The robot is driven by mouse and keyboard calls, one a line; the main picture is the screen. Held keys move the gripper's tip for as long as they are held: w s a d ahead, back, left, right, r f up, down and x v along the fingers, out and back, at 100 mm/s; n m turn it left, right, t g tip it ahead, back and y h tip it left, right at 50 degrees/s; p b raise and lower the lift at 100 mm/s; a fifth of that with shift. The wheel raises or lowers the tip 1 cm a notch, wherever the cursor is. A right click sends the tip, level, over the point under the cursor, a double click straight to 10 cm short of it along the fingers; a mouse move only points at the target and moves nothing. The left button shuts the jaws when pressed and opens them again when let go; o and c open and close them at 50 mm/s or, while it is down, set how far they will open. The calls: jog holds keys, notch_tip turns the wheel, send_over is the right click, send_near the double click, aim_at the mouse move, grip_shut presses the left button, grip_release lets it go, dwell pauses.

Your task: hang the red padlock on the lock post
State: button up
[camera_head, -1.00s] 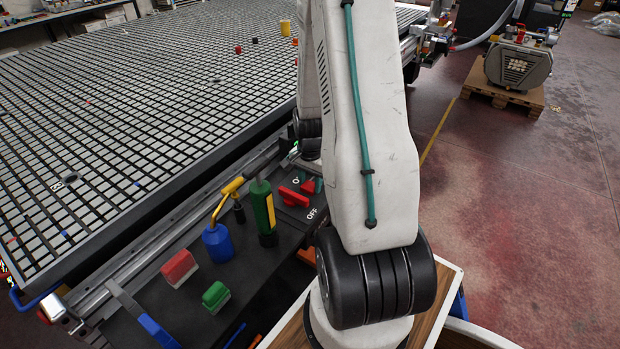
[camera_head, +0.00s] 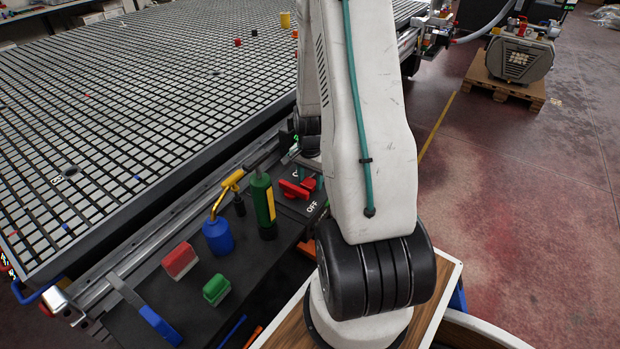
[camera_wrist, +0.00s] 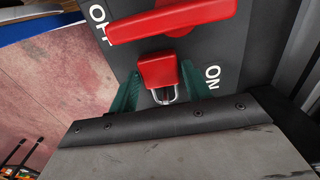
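The red padlock (camera_wrist: 158,70) is in the middle of the wrist view, its red body away from me and its metal shackle (camera_wrist: 163,97) towards my palm. My gripper (camera_wrist: 160,72) has green fingers, one along each side of the padlock body, and their tips appear to touch it. Something dark shows around the shackle; I cannot tell whether it is the lock post. A larger red lever (camera_wrist: 170,20) lies just beyond the padlock, on a dark panel marked ON and OFF. In the head view the lever (camera_head: 293,190) shows left of my arm; the padlock is hard to make out there.
On the dark shelf (camera_head: 182,305) stand a blue bottle (camera_head: 217,237) with a yellow spout, a green bottle (camera_head: 263,205), a red-and-white block (camera_head: 180,261) and a green block (camera_head: 216,289). The grid table (camera_head: 130,120) rises beyond.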

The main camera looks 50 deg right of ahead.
jog(key=shift+o, duration=1.4)
jog(key=shift+r, duration=3.9)
